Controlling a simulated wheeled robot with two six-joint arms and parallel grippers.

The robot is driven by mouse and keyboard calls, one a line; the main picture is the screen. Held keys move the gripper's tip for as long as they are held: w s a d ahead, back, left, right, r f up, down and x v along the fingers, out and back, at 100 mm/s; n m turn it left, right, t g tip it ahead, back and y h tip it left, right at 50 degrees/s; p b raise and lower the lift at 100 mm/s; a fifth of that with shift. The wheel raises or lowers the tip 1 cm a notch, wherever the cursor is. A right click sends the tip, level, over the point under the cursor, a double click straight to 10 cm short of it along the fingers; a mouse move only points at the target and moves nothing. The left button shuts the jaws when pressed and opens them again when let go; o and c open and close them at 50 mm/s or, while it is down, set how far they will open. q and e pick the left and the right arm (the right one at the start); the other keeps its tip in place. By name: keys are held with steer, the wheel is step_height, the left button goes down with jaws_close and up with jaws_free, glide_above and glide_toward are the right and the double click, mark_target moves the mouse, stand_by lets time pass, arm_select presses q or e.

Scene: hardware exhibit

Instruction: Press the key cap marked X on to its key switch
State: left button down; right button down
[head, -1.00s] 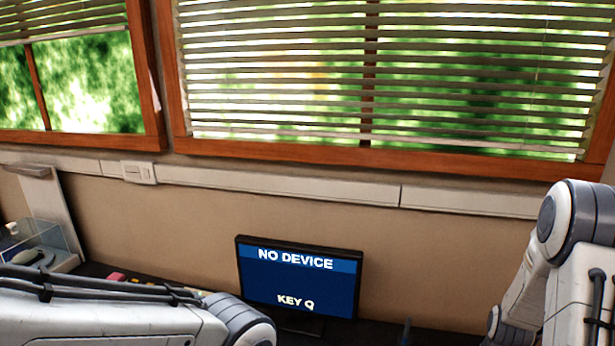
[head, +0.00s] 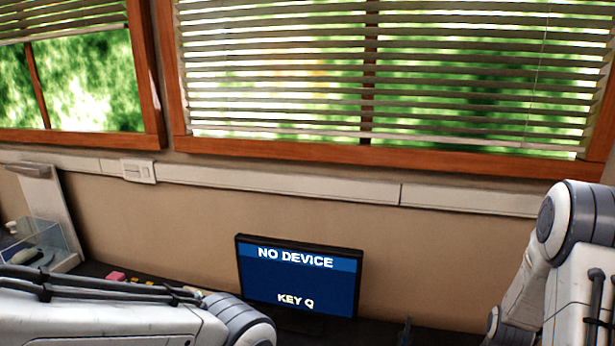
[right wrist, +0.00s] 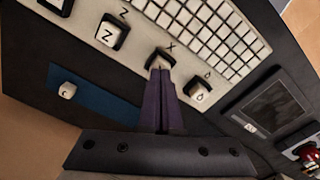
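In the right wrist view, my right gripper (right wrist: 163,72) has its two dark purple fingers together. Its tips are at the square dark switch place marked X, on or right over a pale key cap (right wrist: 162,62). The fingers hide most of that cap, and I cannot tell how far down it sits. The pale panel (right wrist: 72,43) carries the printed letters. The head view shows only my arm links; both grippers are out of its picture.
A Z cap (right wrist: 108,35) and another cap (right wrist: 197,93) flank the X place. A cap marked C (right wrist: 67,90) lies on a blue mat (right wrist: 110,107). A red button (right wrist: 309,153) is at right. The monitor (head: 298,278) reads "NO DEVICE" and "KEY Q". A clear case (head: 40,240) stands at left.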

steer(key=shift+f+b, duration=0.55)
steer(key=shift+f, duration=0.25)
steer(key=shift+r, duration=0.1)
stand_by(0.3)
steer(key=shift+r+p, duration=3.15)
steer(key=shift+r, duration=0.35)
